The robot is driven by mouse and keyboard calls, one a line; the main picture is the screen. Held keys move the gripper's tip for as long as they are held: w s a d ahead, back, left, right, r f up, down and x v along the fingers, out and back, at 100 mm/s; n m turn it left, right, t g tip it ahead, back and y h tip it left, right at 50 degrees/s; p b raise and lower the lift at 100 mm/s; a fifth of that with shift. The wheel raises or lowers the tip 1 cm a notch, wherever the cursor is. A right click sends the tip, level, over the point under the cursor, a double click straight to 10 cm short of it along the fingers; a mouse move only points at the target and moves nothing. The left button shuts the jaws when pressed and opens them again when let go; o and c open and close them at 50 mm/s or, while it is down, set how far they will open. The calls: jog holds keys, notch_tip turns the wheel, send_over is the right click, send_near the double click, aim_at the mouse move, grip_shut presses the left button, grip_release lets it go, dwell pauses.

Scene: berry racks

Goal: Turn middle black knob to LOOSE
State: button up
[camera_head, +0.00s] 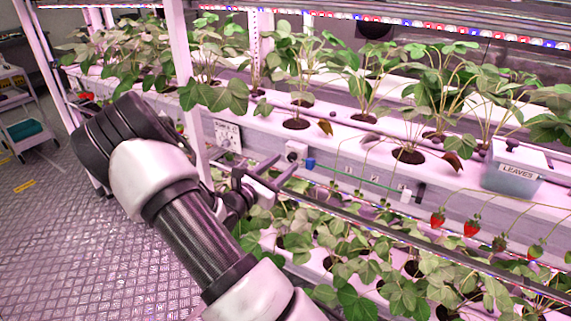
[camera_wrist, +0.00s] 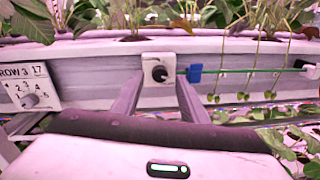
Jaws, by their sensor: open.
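A round black knob (camera_wrist: 159,74) sits on a small white block (camera_wrist: 147,61) on the front of the grey planting trough. It has a light mark on its face; no LOOSE label can be read. In the head view the white block (camera_head: 296,149) is just beyond my gripper (camera_head: 284,167), and the knob's face is hard to make out. My gripper (camera_wrist: 158,88) is open and empty in the wrist view. Its two fingers point at the block, one on each side of the knob in the picture, apparently short of it. A blue clip (camera_wrist: 195,74) is right beside the block.
A green line (camera_wrist: 250,71) runs right from the clip to another white block (camera_head: 405,194). A numbered ROW 3 panel (camera_wrist: 28,88) with a dial is to the left. Strawberry plants grow above and below. A LEAVES bin (camera_head: 513,172) stands right, and red berries (camera_head: 471,228) hang low.

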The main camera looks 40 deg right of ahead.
jog(key=shift+x, duration=1)
grip_shut()
